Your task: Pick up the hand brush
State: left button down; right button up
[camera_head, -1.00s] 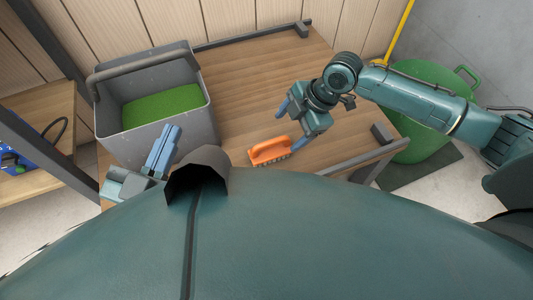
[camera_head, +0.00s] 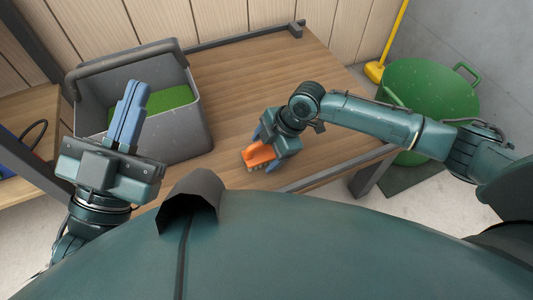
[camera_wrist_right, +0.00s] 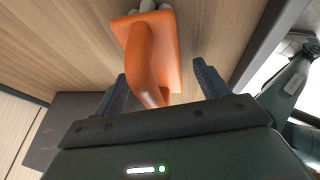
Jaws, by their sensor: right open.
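The orange hand brush (camera_head: 259,155) lies on the wooden bench top near its front edge, with its pale bristles just showing below it. In the right wrist view the brush's orange handle (camera_wrist_right: 148,62) reaches down between the two open fingers. My right gripper (camera_head: 265,140) is open over the brush, and its fingers partly hide the brush in the head view. It also shows in the right wrist view (camera_wrist_right: 160,85), with a gap between each finger and the handle. My left gripper (camera_head: 128,112) is in front of the grey bin, with its blue fingers close together and nothing visible between them.
A grey bin (camera_head: 185,125) with a handle and green contents stands on the left of the bench (camera_head: 245,65). A green tub (camera_head: 440,90) stands on the floor at right, near a yellow pole (camera_head: 393,35). The bench's back middle is clear.

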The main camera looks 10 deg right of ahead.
jog(key=shift+c, duration=0.5)
